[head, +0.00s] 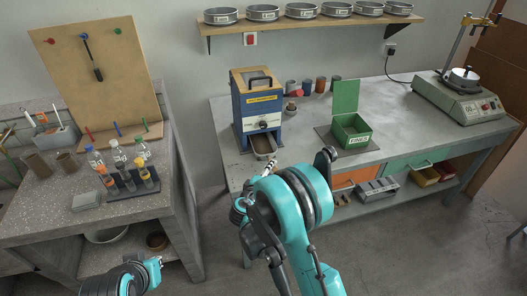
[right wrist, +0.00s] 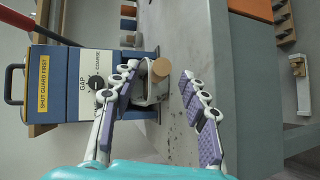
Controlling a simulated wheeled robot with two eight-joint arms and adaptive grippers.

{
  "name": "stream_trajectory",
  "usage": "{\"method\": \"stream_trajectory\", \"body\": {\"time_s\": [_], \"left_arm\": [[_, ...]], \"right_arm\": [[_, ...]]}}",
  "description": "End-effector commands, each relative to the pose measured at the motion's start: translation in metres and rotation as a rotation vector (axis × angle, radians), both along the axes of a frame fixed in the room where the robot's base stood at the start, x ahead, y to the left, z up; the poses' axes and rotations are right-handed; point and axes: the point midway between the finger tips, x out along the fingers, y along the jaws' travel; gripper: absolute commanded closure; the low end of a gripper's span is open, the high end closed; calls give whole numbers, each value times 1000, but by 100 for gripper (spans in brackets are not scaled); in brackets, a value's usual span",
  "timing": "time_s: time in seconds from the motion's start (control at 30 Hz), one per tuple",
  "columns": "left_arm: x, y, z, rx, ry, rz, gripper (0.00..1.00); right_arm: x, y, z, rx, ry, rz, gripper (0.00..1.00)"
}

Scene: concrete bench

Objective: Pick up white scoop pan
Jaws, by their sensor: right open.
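The white scoop pan (head: 263,144) sits at the foot of the blue crusher-like machine (head: 257,103), under its front. In the right wrist view the pan (right wrist: 152,88) shows as a pale body with a round wooden handle end (right wrist: 161,68) facing me. My right gripper (right wrist: 159,72) is open, with its two purple-padded fingers on either side of the handle end. I cannot tell if either finger touches it. In the head view my right arm hides most of this gripper. My left arm's end (head: 137,277) is at the lower left, its fingers not clear.
A green open box (head: 351,131) stands to the right of the machine on the grey bench (head: 402,126). Small cups (head: 307,86) stand behind. A scale-like device (head: 458,97) is at the far right. A speckled side bench (head: 60,215) with bottles is at left.

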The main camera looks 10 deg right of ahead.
Motion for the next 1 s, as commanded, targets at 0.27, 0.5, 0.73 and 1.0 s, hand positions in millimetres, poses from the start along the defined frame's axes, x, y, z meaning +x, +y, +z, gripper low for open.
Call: {"method": "stream_trajectory", "body": {"time_s": [0.27,0.5,0.73,1.0], "left_arm": [[0,0,-6,0,0,0,100],[0,0,-6,0,0,0,100],[0,0,-6,0,0,0,100],[0,0,-5,0,0,0,100]], "right_arm": [[14,-10,-5,2,0,1,55],[14,-10,-5,2,0,1,100],[14,-9,-4,1,-1,1,100],[15,-10,-3,1,-1,2,100]]}}
